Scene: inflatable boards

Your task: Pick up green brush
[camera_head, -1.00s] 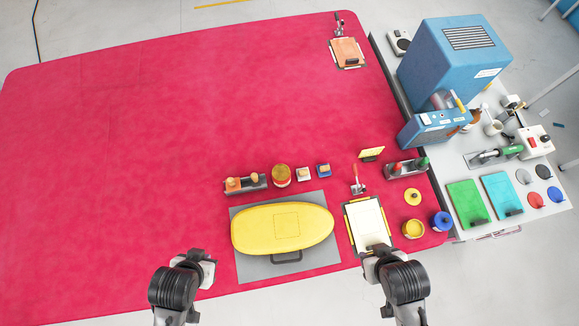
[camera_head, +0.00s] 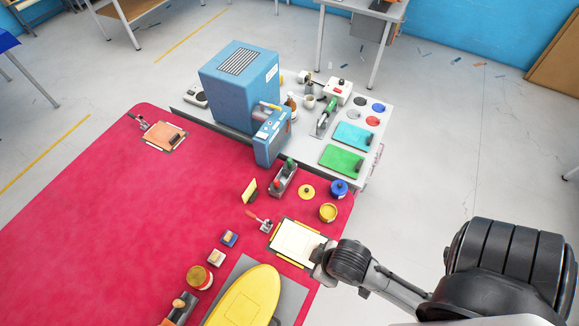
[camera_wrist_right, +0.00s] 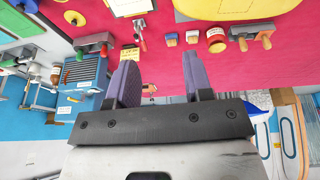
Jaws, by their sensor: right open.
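The green brush (camera_head: 290,163) shows as a green handle in a grey holder, beside a red-handled one (camera_head: 276,183). The holder stands near the right edge of the red table, below the blue machine. In the right wrist view the green handle (camera_wrist_right: 104,49) is at the left, apart from the fingers. My right gripper (camera_head: 322,262) is at the edge of the white clipboard in the head view, well short of the holder. The right wrist view shows its purple fingers (camera_wrist_right: 161,80) apart, with nothing between them. My left gripper is out of view.
A white clipboard (camera_head: 294,243), a red-handled clamp (camera_head: 262,222) and a yellow card (camera_head: 249,190) lie near the holder. A blue machine (camera_head: 240,83) stands behind. The red table (camera_head: 120,230) is mostly clear at left.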

